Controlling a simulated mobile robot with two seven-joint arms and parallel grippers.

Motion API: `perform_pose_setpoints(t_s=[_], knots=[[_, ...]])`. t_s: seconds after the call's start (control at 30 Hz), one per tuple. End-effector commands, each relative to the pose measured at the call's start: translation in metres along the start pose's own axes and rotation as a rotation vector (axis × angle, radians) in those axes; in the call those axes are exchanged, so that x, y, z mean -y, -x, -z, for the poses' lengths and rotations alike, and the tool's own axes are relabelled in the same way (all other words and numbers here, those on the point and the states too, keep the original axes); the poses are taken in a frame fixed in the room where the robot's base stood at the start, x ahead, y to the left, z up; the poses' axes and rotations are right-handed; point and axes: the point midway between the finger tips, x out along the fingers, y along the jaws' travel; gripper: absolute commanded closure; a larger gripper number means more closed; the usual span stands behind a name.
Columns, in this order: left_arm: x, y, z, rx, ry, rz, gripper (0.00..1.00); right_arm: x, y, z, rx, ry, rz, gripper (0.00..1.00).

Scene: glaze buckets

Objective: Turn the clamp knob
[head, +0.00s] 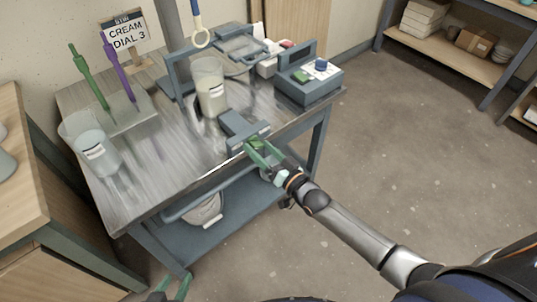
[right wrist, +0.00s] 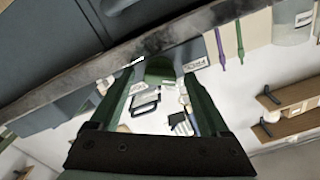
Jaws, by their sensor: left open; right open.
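The clamp (head: 237,124) is a blue-grey block at the front edge of the metal workbench. Its green clamp knob (head: 257,143) faces the front and is partly covered by my right gripper (head: 257,153). The right gripper's green fingers are open, one on each side of the knob. In the right wrist view the knob (right wrist: 160,69) shows between the spread fingertips (right wrist: 159,84); I cannot tell whether they touch it. My left gripper (head: 173,283) is open and empty at the bottom of the head view, low in front of the bench and away from the clamp.
A bucket (head: 211,90) stands in the frame behind the clamp. Another bucket (head: 90,145) is at the bench's left, near green and purple stirrers (head: 118,68) in a holder. A control box (head: 308,84) with a blue dial sits right. A sign (head: 126,36) reads CREAM DIAL 3. The right floor is clear.

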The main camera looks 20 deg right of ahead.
Motion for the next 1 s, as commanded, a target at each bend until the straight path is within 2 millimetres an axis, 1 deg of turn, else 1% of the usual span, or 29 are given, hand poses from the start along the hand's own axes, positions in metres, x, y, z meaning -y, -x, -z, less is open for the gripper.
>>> perform_pose_setpoints(t_s=[0.17, 0.4, 0.5, 0.6, 0.7, 0.8, 1.0], knots=[[0.000, 0.003, 0.004, 0.001, 0.000, 0.000, 0.50, 0.000, 0.023, 0.000, 0.003, 0.000, -0.002, 0.20], [-0.001, 0.006, 0.005, 0.008, 0.000, 0.000, 0.50, 0.000, 0.073, 0.000, 0.005, 0.000, -0.002, 0.20], [-0.001, 0.006, 0.008, 0.005, 0.000, -0.001, 0.50, 0.000, 0.092, 0.000, 0.004, 0.001, -0.002, 0.20], [-0.002, 0.006, 0.011, 0.001, -0.001, -0.002, 0.50, 0.000, 0.107, 0.000, 0.002, 0.001, -0.001, 0.20], [-0.002, 0.006, 0.013, -0.004, -0.002, -0.002, 0.50, 0.000, 0.117, 0.000, 0.002, 0.001, -0.001, 0.20], [-0.002, 0.006, 0.013, -0.005, -0.002, -0.002, 0.50, 0.000, 0.122, 0.001, 0.000, 0.001, 0.000, 0.20], [-0.002, 0.006, 0.012, -0.004, -0.002, -0.002, 0.50, 0.000, 0.123, 0.001, -0.001, 0.001, 0.000, 0.20]])
